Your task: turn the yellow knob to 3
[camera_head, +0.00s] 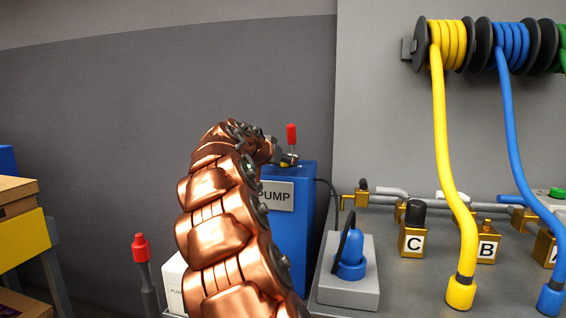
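My copper-coloured arm rises from the bottom and bends right at the top. My gripper (281,155) is small and dark at its end, above the top of the blue pump box (290,222) labelled PUMP. Its fingers are too small and too covered to tell open from shut. A tiny yellowish patch (286,163) shows right beside the gripper; I cannot tell whether it is the yellow knob. No dial or number 3 can be made out. A red-capped lever (291,135) stands upright just behind or beside the gripper.
A grey block with a blue plug (351,262) stands right of the pump. Brass blocks labelled C (412,243) and B (487,248) stand farther right. The yellow hose (444,130) and blue hose (516,140) hang from reels. A red-topped post (141,248) stands left.

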